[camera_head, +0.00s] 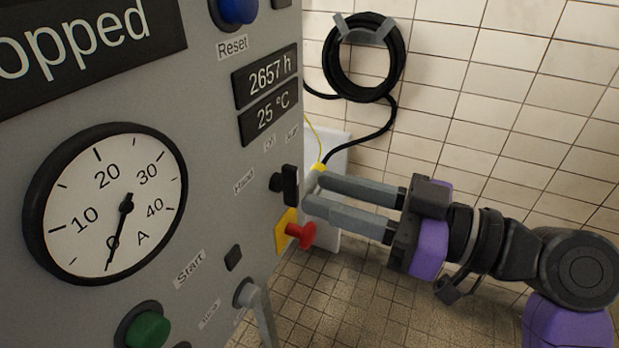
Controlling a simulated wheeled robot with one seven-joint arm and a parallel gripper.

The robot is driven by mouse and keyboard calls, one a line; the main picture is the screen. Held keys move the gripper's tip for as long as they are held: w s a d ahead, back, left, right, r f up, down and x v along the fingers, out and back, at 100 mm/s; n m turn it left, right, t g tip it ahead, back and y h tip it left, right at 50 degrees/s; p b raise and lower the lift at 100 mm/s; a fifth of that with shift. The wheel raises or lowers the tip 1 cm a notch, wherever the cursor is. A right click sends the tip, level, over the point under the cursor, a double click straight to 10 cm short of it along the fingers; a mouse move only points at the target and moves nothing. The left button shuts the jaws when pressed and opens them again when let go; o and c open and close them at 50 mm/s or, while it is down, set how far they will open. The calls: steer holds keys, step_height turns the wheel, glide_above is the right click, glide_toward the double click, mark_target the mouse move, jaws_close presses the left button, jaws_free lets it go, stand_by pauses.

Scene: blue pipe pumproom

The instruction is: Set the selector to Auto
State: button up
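The selector (290,185) is a small black knob with an upright bar handle on the grey panel's right part. Small labels surround it: one like "Hand" (243,181) at left, and "Off" (270,142) and a faint "Auto" (291,131) above. The bar stands roughly upright, but I cannot tell exactly which label it points to. My gripper (311,193) comes from the right with its two grey fingers apart. The tips are just right of the knob, close to it. Nothing shows between the fingers, and I cannot tell whether they touch the knob.
A red knob on a yellow plate (301,236) sits just below my fingers. A grey lever (257,302), green button (148,329), blue Reset button (238,10) and round gauge (106,203) are on the panel. A black hose coil (363,57) hangs on the tiled wall behind.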

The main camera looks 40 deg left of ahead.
mark_target(298, 184)
steer(key=shift+p+x, duration=0.3)
steer(key=shift+x, duration=1.35)
jaws_close()
steer(key=shift+m, duration=0.4)
steer(key=shift+w+m+p, duration=0.15)
steer(key=shift+m+p, duration=0.85)
steer(key=shift+m, duration=1.05)
steer(key=shift+w+m+p, duration=0.15)
steer(key=shift+m+p, duration=0.8)
steer(key=shift+m, duration=1.1)
